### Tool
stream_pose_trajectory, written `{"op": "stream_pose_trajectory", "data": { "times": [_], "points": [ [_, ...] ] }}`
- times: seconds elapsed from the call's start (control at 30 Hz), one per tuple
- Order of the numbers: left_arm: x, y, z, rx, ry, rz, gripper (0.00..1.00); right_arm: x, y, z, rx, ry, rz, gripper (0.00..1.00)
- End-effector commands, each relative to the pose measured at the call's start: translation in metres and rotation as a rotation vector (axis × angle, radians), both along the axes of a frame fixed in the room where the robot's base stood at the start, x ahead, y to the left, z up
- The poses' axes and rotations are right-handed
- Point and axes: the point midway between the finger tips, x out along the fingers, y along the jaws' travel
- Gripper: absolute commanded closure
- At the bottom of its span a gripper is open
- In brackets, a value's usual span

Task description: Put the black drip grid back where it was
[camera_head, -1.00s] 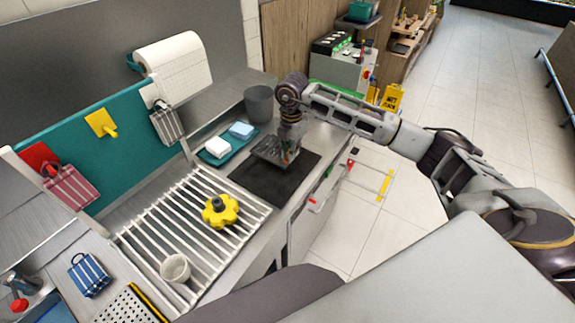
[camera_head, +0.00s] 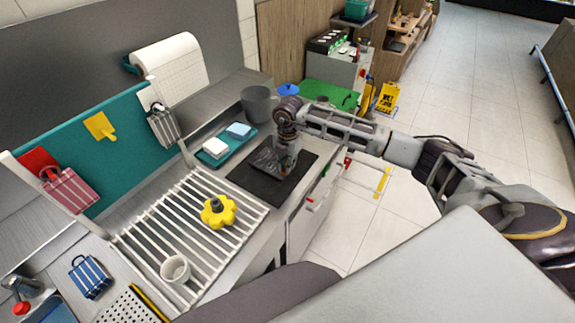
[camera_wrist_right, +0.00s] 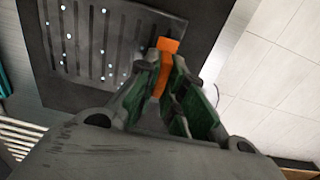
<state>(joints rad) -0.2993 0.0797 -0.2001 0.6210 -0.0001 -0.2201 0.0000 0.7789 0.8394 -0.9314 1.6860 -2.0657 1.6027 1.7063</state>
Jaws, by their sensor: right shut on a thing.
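The black drip grid (camera_head: 266,161) is a dark slotted plate over the black mat (camera_head: 245,186). In the right wrist view the grid (camera_wrist_right: 88,45) fills the upper left, with slots and light specks, and an orange tab (camera_wrist_right: 166,62) at its near edge. My right gripper (camera_head: 284,166) is shut on that tab; its green-padded fingers (camera_wrist_right: 165,90) sit either side of it in the wrist view. The gripper partly hides the grid in the head view. I cannot tell whether the grid touches the mat. My left gripper is not in view.
A teal tray (camera_head: 218,159) with a white and a blue sponge lies left of the mat, with a grey cup (camera_head: 258,104) behind.

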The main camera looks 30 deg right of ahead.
Motion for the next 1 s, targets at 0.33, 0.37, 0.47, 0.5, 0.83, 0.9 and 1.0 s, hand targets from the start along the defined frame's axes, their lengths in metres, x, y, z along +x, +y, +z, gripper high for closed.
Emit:
{"op": "stream_pose_trajectory", "data": {
  "times": [0.33,0.37,0.47,0.5,0.83,0.9,1.0],
  "points": [
    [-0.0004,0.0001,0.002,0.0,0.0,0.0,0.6,0.0001,-0.0001,-0.0095,0.0,-0.001,0.0,1.0],
    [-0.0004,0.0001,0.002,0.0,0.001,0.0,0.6,0.0001,-0.0001,-0.0094,0.0,-0.001,0.0,1.0],
    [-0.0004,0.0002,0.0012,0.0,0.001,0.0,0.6,0.0002,-0.0001,-0.0103,0.0,-0.001,0.0,1.0],
    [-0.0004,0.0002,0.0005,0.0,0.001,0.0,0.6,0.0002,-0.0001,-0.0112,0.0,-0.001,0.0,1.0],
    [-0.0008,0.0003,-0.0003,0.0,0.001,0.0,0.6,0.0001,-0.0002,-0.0124,0.0,-0.001,0.0,0.68],
    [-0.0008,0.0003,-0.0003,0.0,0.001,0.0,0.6,0.0,-0.0002,-0.0124,0.0,-0.001,0.0,0.68],
    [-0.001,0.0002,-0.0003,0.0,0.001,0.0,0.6,0.0001,-0.0002,-0.0123,0.0,-0.001,0.0,0.68]
  ]
}}
